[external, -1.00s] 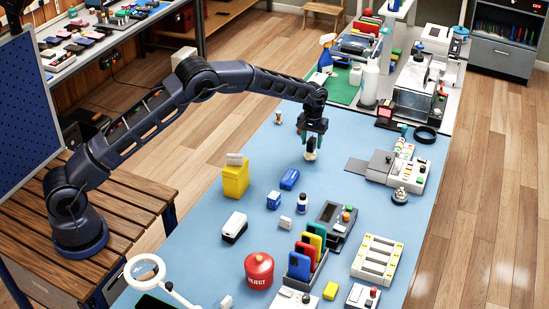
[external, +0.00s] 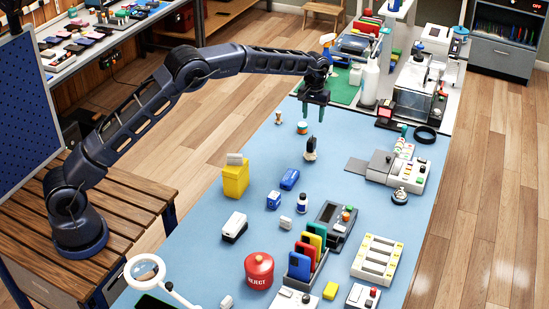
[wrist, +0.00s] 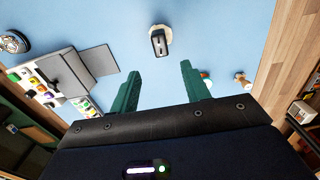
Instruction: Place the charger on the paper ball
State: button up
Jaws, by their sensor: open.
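The charger (wrist: 159,45), a small dark block with two pale slots, overlaps the cream paper ball (wrist: 161,30) in the wrist view. In the external view the charger and ball form one small dark-and-pale cluster at mid-table; whether the charger rests on the ball or leans against it is hard to tell. My gripper (external: 313,114) is open and empty, raised above and behind this cluster. Its two green fingers (wrist: 158,79) stand apart in the wrist view, with clear blue surface between them and no contact with the charger.
An orange-banded tub (external: 302,128) and a small wooden peg (external: 278,118) stand behind. A yellow block (external: 236,181) is left, a grey device (external: 380,166) right. A blue item (external: 289,179) lies in front. The mat around the cluster is clear.

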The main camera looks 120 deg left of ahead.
jog(key=w+d+r+m+t, duration=0.1)
jog(key=w+d+r+m, duration=0.1)
jog(key=d+r, duration=0.7)
jog(key=w+d+r+m, duration=0.2)
jog(key=d+r, duration=0.4)
jog(key=d, duration=0.7)
jog(key=w+d+r+m+t, duration=0.1)
jog(key=w+d+r+m, duration=0.1)
jog(key=d+r, duration=0.65)
jog(key=s+d+r+m, duration=0.2)
jog(key=s+d, duration=0.2)
jog(key=d, duration=0.7)
jog(key=s+d+r+m, duration=0.2)
jog(key=s+d+r, duration=0.1)
jog(key=d, duration=0.8)
jog(key=s+d+m+t, duration=0.1)
jog(key=s+d+m, duration=0.1)
jog(key=s+d, duration=0.75)
jog(key=s+d+f+m, duration=0.3)
jog(key=s+d+f, duration=0.1)
jog(key=s+d, duration=0.3)
jog(key=s+d+f+m+t, duration=0.1)
jog(key=s+d+f+m, duration=0.2)
jog(key=s+d, duration=0.5)
jog(key=s, duration=0.2)
jog(key=shift+s+f+t, duration=0.3)
jog(key=shift+s+f, duration=0.05)
jog(key=shift+f, duration=0.05)
